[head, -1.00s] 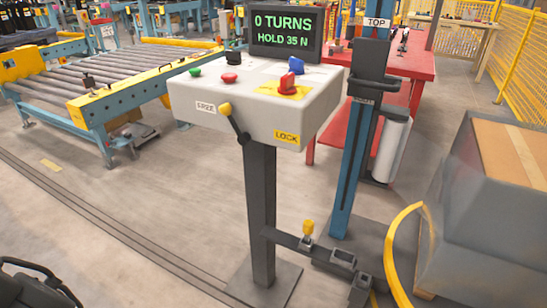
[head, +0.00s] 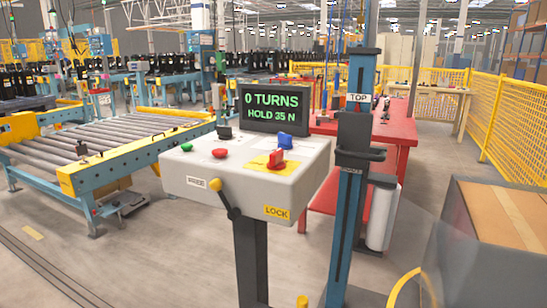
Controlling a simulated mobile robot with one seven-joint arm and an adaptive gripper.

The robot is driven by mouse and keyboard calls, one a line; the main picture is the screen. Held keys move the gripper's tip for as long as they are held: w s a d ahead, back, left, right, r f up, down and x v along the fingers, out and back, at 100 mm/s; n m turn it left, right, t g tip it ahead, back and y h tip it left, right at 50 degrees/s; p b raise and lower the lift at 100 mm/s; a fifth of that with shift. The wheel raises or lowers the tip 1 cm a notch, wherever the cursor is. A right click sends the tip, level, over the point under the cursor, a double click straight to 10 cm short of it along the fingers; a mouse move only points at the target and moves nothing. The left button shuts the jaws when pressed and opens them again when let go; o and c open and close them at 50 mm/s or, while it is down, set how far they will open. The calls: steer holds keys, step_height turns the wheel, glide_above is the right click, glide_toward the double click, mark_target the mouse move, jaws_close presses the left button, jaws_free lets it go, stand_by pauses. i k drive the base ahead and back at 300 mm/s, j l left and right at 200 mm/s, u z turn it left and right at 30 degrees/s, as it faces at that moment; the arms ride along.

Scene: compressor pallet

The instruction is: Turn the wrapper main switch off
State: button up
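The wrapper's control box (head: 240,187) is pale grey and stands on a dark post. On its sloped top, a red rotary switch (head: 276,158) sits on a yellow plate (head: 257,162); it looks like the main switch. Its handle is turned at an angle, and its position markings are too small to read. The dark display (head: 274,108) behind it is lit and reads "0 TURNS HOLD 35 N" in green. My gripper is not in view.
A blue knob (head: 285,141), black knob (head: 224,132), red button (head: 219,153) and green button (head: 186,147) share the top. A yellow-tipped lever (head: 215,185) hangs in front. A blue mast (head: 349,190) stands right, a roller conveyor (head: 120,146) left.

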mark_target(275, 162)
steer(key=i+j+z, duration=0.2)
steer(key=j, duration=0.15)
steer(key=i+j+z, duration=0.15)
steer(key=j, duration=0.2)
steer(key=i+j+z, duration=0.2)
steer(key=j, duration=0.15)
steer(key=j+z, duration=0.15)
steer(key=j, duration=0.25)
steer(key=k+j+z, duration=0.3)
steer(key=k+l, duration=0.25)
